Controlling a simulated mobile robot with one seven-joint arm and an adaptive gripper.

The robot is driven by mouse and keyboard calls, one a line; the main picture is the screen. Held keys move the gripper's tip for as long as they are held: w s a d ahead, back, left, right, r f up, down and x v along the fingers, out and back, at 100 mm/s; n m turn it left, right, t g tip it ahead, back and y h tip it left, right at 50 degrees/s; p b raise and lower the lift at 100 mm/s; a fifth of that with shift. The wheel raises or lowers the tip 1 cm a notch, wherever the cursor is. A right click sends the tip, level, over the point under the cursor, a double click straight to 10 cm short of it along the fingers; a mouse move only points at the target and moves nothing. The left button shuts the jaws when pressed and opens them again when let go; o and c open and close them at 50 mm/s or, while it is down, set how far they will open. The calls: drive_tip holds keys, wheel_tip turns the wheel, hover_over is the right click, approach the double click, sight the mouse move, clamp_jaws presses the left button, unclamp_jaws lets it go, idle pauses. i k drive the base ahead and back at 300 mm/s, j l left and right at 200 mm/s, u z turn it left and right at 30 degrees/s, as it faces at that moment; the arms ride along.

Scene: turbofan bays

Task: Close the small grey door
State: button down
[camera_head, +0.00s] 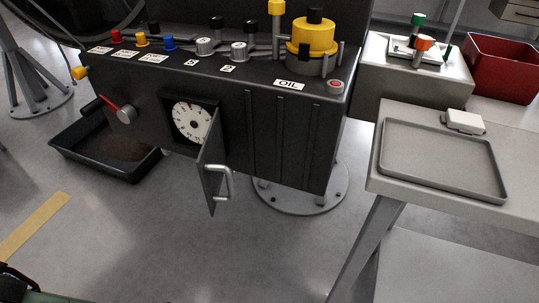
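The small grey door (209,180) stands open at the front of the dark cabinet (270,125). It sticks out toward me from the right side of a recess and is seen nearly edge-on. A silver bar handle (229,183) is on its right-hand face. The recess behind it shows a white round dial (192,121), partly covered by the door at its lower right. My gripper cannot be made out in this view, and nothing is seen touching the door or handle.
A red-handled lever (124,113) is left of the dial. A black tray (105,150) lies on the floor at left. A round base plate (300,195) is under the cabinet. A grey table (420,120) stands at right. A dark and green item (35,296) fills the bottom-left corner. Floor before the door is clear.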

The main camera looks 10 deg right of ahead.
sight(211, 163)
drive_tip(key=k+l+z, duration=0.25)
drive_tip(key=k, duration=0.25)
drive_tip(key=k+l+z, duration=0.25)
drive_tip(key=k, duration=0.25)
drive_tip(key=l, duration=0.1)
